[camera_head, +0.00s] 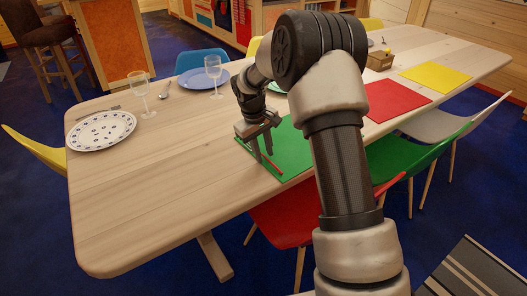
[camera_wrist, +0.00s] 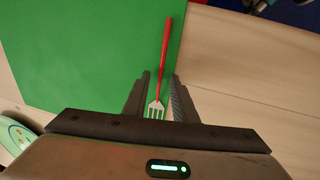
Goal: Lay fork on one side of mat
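A fork (camera_wrist: 163,60) with a red handle and pale tines lies on the green mat (camera_wrist: 80,50), close to and roughly along one edge. In the head view, its red handle (camera_head: 273,166) shows near the left end of the mat (camera_head: 292,150). My gripper (camera_wrist: 161,76) is open, pointing down over the fork. Its two fingers stand apart on either side of the fork in the wrist view, with the tines nearest the palm. In the head view, my gripper (camera_head: 262,150) is low over the mat; my arm hides part of the mat.
A patterned plate (camera_head: 101,131) lies at the table's left end. A blue plate (camera_head: 204,78) and wine glasses (camera_head: 213,72) (camera_head: 140,88) stand along the far side. Red (camera_head: 394,99) and yellow (camera_head: 436,76) mats lie to the right. The front-left tabletop (camera_head: 150,200) is clear.

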